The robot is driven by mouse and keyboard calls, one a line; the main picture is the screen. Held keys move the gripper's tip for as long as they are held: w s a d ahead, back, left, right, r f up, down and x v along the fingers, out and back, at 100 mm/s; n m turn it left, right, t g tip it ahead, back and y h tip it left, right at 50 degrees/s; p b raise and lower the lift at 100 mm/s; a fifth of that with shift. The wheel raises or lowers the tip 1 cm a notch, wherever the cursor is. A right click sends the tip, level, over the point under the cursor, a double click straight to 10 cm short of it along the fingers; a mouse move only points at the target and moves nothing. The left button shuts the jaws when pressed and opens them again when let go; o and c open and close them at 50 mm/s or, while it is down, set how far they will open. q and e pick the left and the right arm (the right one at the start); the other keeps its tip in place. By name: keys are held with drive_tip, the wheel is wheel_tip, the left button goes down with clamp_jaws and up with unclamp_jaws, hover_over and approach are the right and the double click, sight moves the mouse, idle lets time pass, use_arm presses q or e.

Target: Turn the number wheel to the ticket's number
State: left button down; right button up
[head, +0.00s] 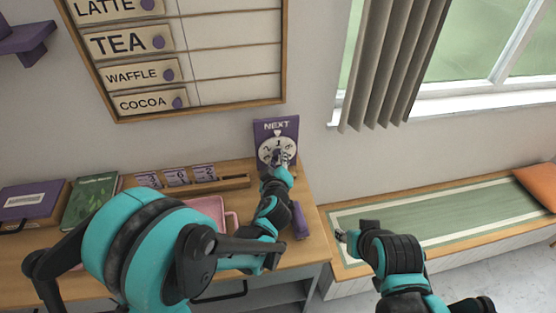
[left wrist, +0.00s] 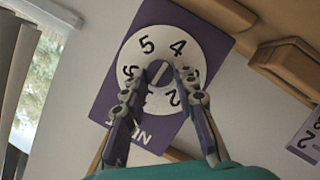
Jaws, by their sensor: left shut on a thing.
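The number wheel (head: 265,152) is a white disc on a purple board marked NEXT (head: 276,126), standing at the back right of the desk. In the left wrist view the wheel (left wrist: 147,47) appears upside down, with 5, 4 and 2 readable and other digits partly covered. My left gripper (head: 280,158) is at the wheel, its fingers (left wrist: 160,75) closed on the purple centre knob (left wrist: 158,71). Cards with digits stand in a wooden rack (head: 236,182); one card (left wrist: 306,141) reads 2. My right gripper (head: 342,236) is away over the bench; its jaws are too small to judge.
A menu board (head: 235,56) hangs above. A cushioned bench (head: 440,213) with an orange pillow (head: 540,183) lies right, below the curtain (head: 395,60).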

use_arm(q)
drive_tip(key=shift+w+d+f+m+y+b, duration=0.1)
drive_tip(key=shift+d+m+y+b, duration=0.15)
drive_tip(key=shift+m+y+b, duration=1.8)
drive_tip(key=shift+s+d+f+m+y+p, duration=0.25)
drive_tip(key=shift+m+y, duration=0.9)
drive_tip(key=shift+m, duration=2.35)
drive_tip(key=shift+w+d+m+y+b, duration=0.3)
drive_tip(key=shift+m+y+b, duration=1.05)
drive_tip(key=shift+m, duration=1.4)
drive_tip(key=shift+y, duration=0.35)
drive_tip(key=c, duration=1.2)
unclamp_jaws()
